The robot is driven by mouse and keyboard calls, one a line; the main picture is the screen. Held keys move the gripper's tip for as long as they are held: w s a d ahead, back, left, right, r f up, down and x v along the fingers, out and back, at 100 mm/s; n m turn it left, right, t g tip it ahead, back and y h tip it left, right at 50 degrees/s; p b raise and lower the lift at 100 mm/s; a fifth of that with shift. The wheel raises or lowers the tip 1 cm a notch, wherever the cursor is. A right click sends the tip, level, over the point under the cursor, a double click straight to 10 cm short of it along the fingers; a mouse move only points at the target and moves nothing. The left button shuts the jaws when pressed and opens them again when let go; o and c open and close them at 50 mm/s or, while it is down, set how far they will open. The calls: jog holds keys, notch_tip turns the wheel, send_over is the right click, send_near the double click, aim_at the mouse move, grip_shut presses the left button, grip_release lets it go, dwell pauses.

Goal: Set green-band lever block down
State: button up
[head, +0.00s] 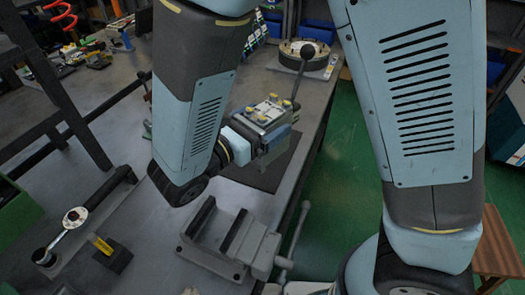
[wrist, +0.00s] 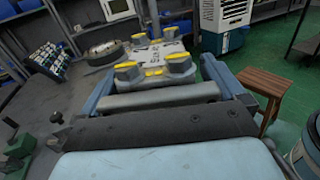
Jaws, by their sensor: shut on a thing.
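My gripper (head: 272,143) is shut on a grey block (head: 268,112) with a pale labelled top and yellow knobs. A long dark lever with a black ball end (head: 308,51) rises from the block. The wrist view also shows the block (wrist: 155,65) between my gripper's blue-grey fingers (wrist: 160,92), with part of the lever at the top edge. I cannot make out a green band. The block is above the bench, over a dark mat (head: 249,177). My gripper hides part of that mat and the block's underside.
A grey vise (head: 232,237) stands on the bench in front of my gripper. A round flanged part (head: 318,62) is at the bench's far end. A black-handled tool (head: 75,217) and a small yellow-marked block (head: 104,248) lie left. Green floor (head: 345,150) lies right of the bench.

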jog(key=shift+s, duration=0.2)
jog(key=w+a+f, duration=0.3)
jog(key=w+f, duration=0.9)
jog(key=w, duration=0.1)
jog(key=shift+w+a+f, duration=0.2)
jog(key=shift+a+f, duration=0.05)
jog(key=shift+f, duration=0.15)
jog(key=shift+f, duration=0.1)
jog(key=o, duration=1.7)
